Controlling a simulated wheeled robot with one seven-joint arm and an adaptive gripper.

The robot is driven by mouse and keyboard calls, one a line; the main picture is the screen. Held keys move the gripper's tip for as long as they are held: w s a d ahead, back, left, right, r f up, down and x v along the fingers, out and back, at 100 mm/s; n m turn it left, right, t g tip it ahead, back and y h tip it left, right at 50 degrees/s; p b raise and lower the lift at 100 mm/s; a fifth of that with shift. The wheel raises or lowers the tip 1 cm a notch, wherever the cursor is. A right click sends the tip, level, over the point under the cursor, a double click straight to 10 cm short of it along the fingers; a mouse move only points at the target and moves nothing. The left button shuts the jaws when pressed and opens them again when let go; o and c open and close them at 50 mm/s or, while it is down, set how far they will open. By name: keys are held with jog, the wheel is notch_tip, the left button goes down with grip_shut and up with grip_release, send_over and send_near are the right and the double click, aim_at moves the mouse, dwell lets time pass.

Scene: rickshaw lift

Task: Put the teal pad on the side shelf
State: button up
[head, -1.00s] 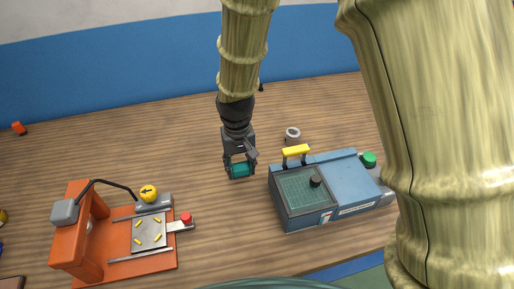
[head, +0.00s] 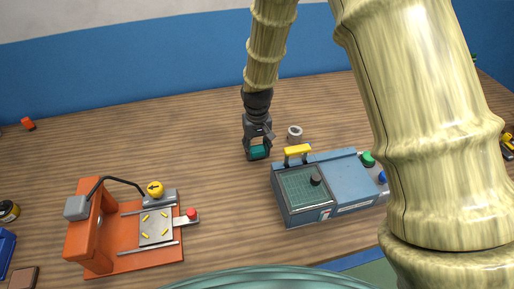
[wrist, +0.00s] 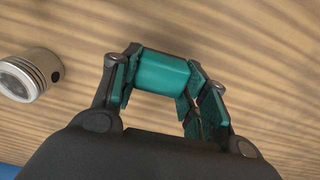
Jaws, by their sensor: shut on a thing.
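The teal pad (head: 259,153) is between the fingers of my gripper (head: 257,154) in the head view. In the wrist view, the teal pad (wrist: 162,72) is a smooth, rounded teal block, and my gripper (wrist: 160,78) is shut on it from both sides. My gripper points down over the wooden table, left of the blue machine. How far the pad is above the table I cannot tell. I cannot make out a side shelf in either view.
A blue machine (head: 352,180) with a yellow handle (head: 297,150) stands right of my gripper. A metal cylinder (head: 295,133) stands behind it; it also shows in the wrist view (wrist: 36,73). An orange fixture (head: 88,238) is at left front. The table between is clear.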

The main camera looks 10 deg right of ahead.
jog(key=shift+f, duration=0.5)
jog(key=shift+f, duration=0.15)
jog(key=o, duration=1)
